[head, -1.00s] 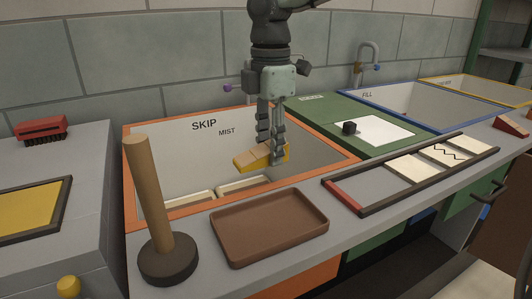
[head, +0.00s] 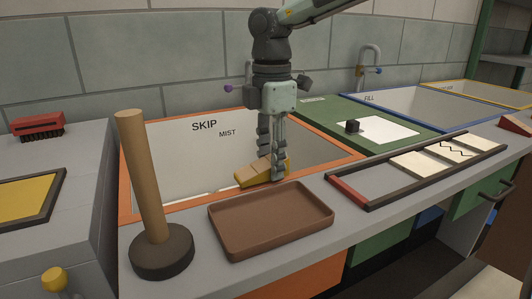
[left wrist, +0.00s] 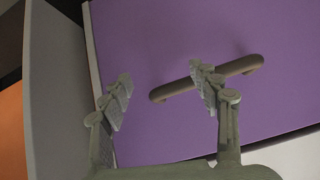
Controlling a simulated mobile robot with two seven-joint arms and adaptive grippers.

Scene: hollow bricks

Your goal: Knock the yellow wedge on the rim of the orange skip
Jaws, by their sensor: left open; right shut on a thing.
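My right gripper (head: 272,165) comes down from above in the head view, shut on the yellow wedge (head: 250,174). The wedge has a pale tan patch on top. It is at the near rim of the orange skip (head: 178,203), just behind the brown tray; I cannot tell whether it touches the rim. The skip is a wide pale basin with an orange border, marked SKIP and MIST. My left gripper (left wrist: 160,82) shows only in the left wrist view. It is open, its fingers apart in front of a purple panel (left wrist: 200,35) with a bar handle (left wrist: 245,66).
The brown tray (head: 270,222) lies in front of the skip. A mallet-like tool (head: 140,165) stands upright at left. A red brush (head: 38,125) lies on the left counter. A green board (head: 330,115), a blue-rimmed FILL basin (head: 410,105) and a dark frame (head: 345,190) are at right.

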